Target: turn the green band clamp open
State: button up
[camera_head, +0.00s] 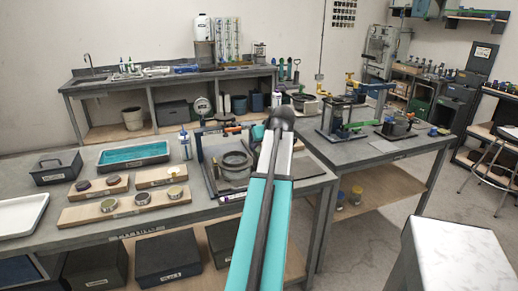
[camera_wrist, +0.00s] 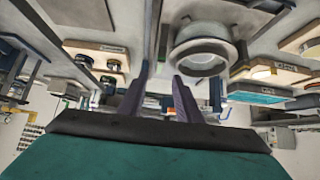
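My gripper (camera_wrist: 161,72) shows in the wrist view with its two dark fingers apart and nothing between them. In the head view my arm hides it. A grey ring-shaped part (camera_wrist: 200,52) lies beyond the fingertips in the wrist view, apart from them. A dark ring (camera_head: 235,160) sits in a framed tray on the near bench, left of my arm. I cannot pick out the green band clamp for certain. A small green part (camera_head: 355,127) shows on a blue-and-yellow lever frame on the right bench, too small to tell its state.
Wooden boards with round parts (camera_head: 125,207), a teal-lined tray (camera_head: 133,153) and a dark box (camera_head: 56,168) stand on the near bench. The right bench (camera_head: 352,152) has bare room at its front. A white-topped block (camera_head: 462,255) stands at the lower right.

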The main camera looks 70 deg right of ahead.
jog(key=shift+v, duration=2.7)
jog(key=shift+r, duration=0.2)
